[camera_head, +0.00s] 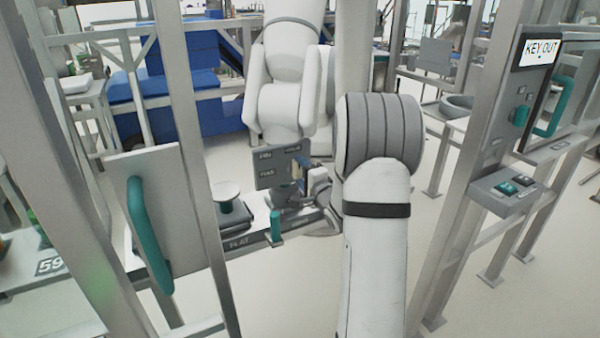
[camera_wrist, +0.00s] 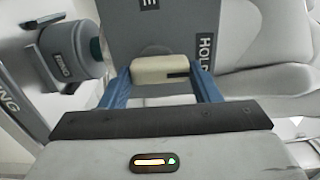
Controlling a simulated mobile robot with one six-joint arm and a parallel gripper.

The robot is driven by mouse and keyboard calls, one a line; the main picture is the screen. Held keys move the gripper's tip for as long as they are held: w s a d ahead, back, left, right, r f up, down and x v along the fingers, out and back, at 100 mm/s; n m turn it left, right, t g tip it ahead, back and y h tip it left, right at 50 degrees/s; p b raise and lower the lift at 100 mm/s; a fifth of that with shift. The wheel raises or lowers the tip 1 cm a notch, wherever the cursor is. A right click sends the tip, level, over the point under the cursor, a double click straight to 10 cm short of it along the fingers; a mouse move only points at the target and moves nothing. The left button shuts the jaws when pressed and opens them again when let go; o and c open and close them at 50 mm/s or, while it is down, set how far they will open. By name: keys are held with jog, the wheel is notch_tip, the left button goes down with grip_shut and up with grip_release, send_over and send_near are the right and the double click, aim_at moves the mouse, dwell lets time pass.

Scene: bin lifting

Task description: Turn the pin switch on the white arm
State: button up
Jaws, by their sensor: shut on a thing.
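The white arm (camera_head: 285,75) stands in the middle of the head view, with a dark grey panel (camera_head: 268,170) at its lower end. The panel (camera_wrist: 185,30) fills the upper middle of the wrist view and carries a label that reads HOLD. A cream switch knob (camera_wrist: 150,69) with a black mark sits in front of it. My gripper (camera_wrist: 164,78) has its blue fingers on both sides of the knob and is shut on it. In the head view my gripper (camera_head: 303,172) is at the panel's right edge, partly hidden; the knob cannot be made out there.
A grey cylinder (camera_wrist: 64,50) in a bracket stands left of the fingers. A bench (camera_head: 250,242) with a white-topped button (camera_head: 227,192) lies below the white arm. Metal posts stand left and right; a KEY OUT panel (camera_head: 505,90) is at the right.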

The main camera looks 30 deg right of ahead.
jog(key=o, duration=1)
jog(key=shift+s, duration=0.1)
jog(key=s, duration=0.7)
jog(key=shift+s+d, duration=0.15)
jog(key=shift+s, duration=0.2)
